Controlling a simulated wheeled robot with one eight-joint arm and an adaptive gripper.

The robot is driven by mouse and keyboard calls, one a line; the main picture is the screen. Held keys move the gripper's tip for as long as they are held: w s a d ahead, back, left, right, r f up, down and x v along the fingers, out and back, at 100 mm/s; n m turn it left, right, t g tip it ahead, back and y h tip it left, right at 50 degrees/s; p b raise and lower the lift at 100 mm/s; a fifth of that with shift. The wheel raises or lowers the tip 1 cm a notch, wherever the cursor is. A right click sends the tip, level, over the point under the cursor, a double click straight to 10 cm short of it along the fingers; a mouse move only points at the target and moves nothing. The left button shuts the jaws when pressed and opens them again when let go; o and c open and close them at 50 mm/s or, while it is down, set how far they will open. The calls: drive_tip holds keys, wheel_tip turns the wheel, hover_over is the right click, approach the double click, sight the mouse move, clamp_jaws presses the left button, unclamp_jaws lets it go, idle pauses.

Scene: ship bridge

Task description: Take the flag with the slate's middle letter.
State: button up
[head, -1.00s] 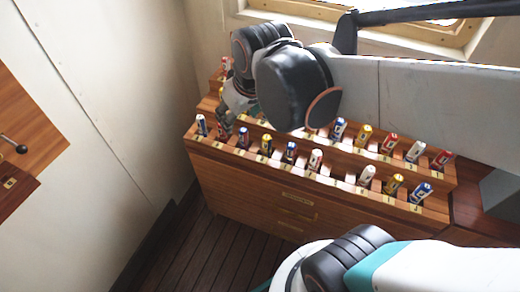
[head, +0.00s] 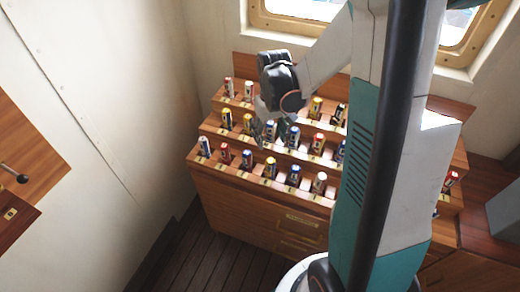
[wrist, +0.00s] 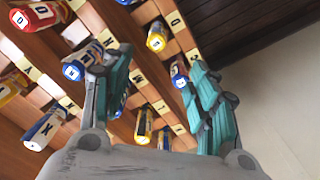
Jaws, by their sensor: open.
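Rolled flags with lettered ends stand in a stepped wooden rack (head: 255,190), with brass letter plates along its tiers. My gripper (head: 270,132) is at the middle tier, pointing down among the flags. In the wrist view my open gripper (wrist: 155,65) has a finger on each side. A blue-ended flag (wrist: 74,71) shows beside the left finger, and another blue flag (wrist: 179,74) is beside the right finger. A yellow flag (wrist: 157,38) and a lower yellow flag (wrist: 143,127) show between the fingers. I cannot tell whether the fingers touch any flag. I see no slate.
A red flag marked D (wrist: 28,17) and a white-ended flag marked K (wrist: 40,133) are at the left in the wrist view. My arm hides the rack's right part. A pale wall (head: 100,110) stands left; windows (head: 295,12) are behind.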

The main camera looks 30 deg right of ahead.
sight(271, 160)
drive_tip(key=f+b, duration=0.1)
drive_tip(key=f, duration=0.3)
drive_tip(key=f+b, duration=0.2)
drive_tip(key=f, duration=0.3)
drive_tip(key=f+b, duration=0.2)
drive_tip(key=f, duration=0.3)
drive_tip(key=shift+w+d+f, duration=0.1)
drive_tip(key=shift+d+f, duration=0.1)
drive_tip(key=shift+d, duration=0.15)
clamp_jaws()
